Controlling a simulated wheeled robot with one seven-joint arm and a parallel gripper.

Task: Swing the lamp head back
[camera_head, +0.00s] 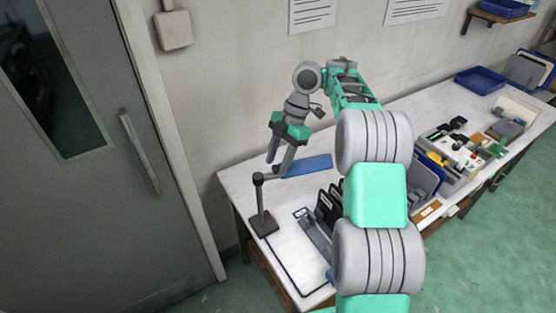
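A desk lamp stands near the left end of the white table, with a square black base (264,224) and an upright dark post (258,195). A short grey arm (268,177) runs right from the post top. A flat blue panel (308,165) shows just beyond it. I cannot tell whether this panel is the lamp head or a separate thing on the table. My gripper (276,168) points down at the grey arm, right of the post. Its two fingers show a gap, but whether they touch or hold the arm is not clear.
Dark upright holders (326,205) stand right of the lamp, partly behind my arm. A control box (459,152) and a blue tray (480,80) are farther right on the table (235,180). A grey door (100,200) is at left. The wall is close behind.

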